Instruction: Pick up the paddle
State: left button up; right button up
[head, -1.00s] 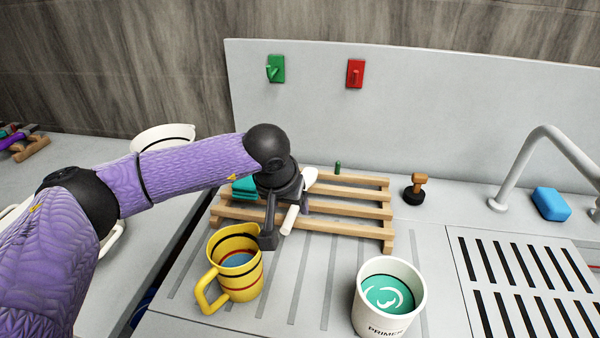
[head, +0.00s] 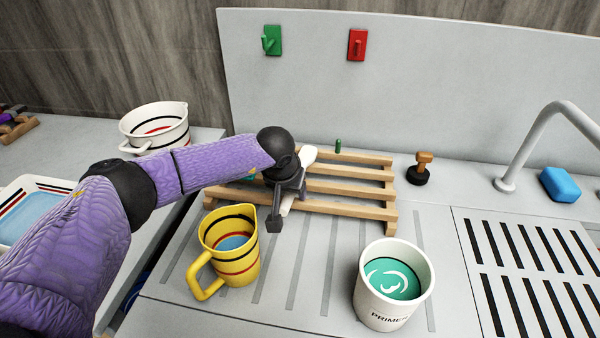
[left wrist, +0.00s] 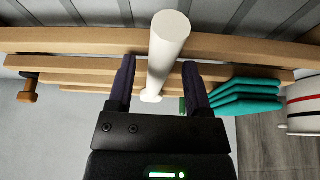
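The paddle has a white rounded end (head: 308,155) and a pale, round handle (head: 287,205). It lies across the wooden slatted rack (head: 345,187), with its handle toward the rack's front. My left gripper (head: 280,215) is over the handle and hides the paddle's middle in the head view. In the left wrist view the paddle's white shaft (left wrist: 165,50) runs between the two dark fingers of my left gripper (left wrist: 160,82). The fingers are apart, with gaps showing beside the shaft. My right gripper is not in view.
A yellow mug (head: 232,262) stands close in front of my left gripper. A white primer pot (head: 370,308) stands front right. A teal folded stack (left wrist: 245,100) is on the rack. A stamp (head: 420,170), tap (head: 545,140) and blue sponge (head: 560,184) are to the right.

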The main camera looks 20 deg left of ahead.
pick_arm(q)
grip_shut()
